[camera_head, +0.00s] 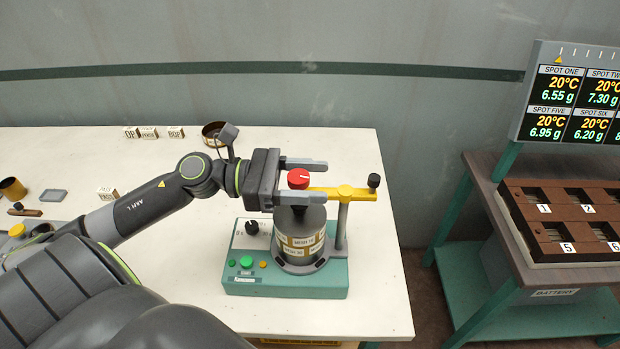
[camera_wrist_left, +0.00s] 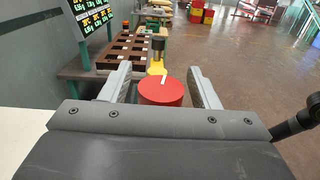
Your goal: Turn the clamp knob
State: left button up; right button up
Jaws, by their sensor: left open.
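The red clamp knob (camera_head: 298,178) with a white pointer line sits on the end of a yellow clamp arm (camera_head: 335,193), above a dark drum with labels (camera_head: 300,240) on a teal machine (camera_head: 285,283). My left gripper (camera_head: 308,180) is open, with one finger on each side of the knob. In the left wrist view the knob (camera_wrist_left: 160,92) stands between the two open fingers (camera_wrist_left: 162,88), with a gap visible at the right finger. Whether the left finger touches it is not clear. My right gripper is not in view.
The machine has a black dial (camera_head: 251,227) and a green button (camera_head: 246,262) at its front. A black knob (camera_head: 374,181) tops the clamp arm's right end. A side table (camera_head: 510,270) with a brown slotted tray (camera_head: 565,220) stands to the right, past a floor gap.

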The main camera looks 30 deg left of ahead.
pick_arm(q)
jog(key=c, duration=1)
